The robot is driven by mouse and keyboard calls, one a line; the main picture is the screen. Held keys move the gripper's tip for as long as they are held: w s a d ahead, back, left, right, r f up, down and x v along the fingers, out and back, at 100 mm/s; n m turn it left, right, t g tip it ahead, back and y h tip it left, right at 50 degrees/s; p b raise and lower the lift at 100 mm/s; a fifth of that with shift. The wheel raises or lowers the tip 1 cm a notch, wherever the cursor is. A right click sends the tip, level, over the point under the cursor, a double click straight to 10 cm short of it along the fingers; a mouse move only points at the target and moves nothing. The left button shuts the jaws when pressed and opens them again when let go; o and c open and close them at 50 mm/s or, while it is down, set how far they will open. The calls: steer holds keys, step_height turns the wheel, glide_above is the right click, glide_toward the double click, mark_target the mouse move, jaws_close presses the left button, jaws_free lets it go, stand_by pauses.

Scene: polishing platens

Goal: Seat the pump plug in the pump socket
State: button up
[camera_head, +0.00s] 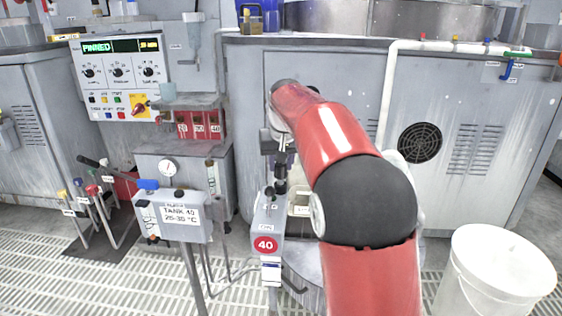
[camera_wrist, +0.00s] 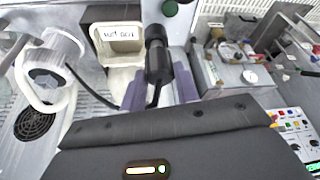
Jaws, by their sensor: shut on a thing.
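My gripper (camera_wrist: 159,82) has its two purple fingers closed on a black cylindrical plug (camera_wrist: 157,52) in the wrist view. A black cable runs from the plug. In the head view my gripper (camera_head: 279,160) is over a grey post-like box (camera_head: 266,219) with a red "40" disc. A black part (camera_head: 280,186) shows just under the fingers, at the top of this box. The pump socket cannot be made out clearly. I cannot tell whether the plug touches the box.
A labelled beige bin (camera_wrist: 118,48) is beside the plug in the wrist view. In the head view, a "TANK 40" panel (camera_head: 181,215) stands left of the box. A white bucket (camera_head: 492,275) stands at the right. My arm hides part of the cabinet behind.

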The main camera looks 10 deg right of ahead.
mark_target(281, 166)
steer(key=shift+f+b, duration=0.6)
steer(key=shift+f, duration=0.45)
steer(key=o, duration=1.1)
steer(key=shift+r, duration=0.1)
steer(key=p+v, duration=0.1)
steer(key=v, duration=0.5)
steer(key=shift+r+p, duration=0.2)
steer(key=shift+p, duration=0.1)
steer(key=shift+s+r, duration=0.35)
steer(key=shift+r, duration=0.25)
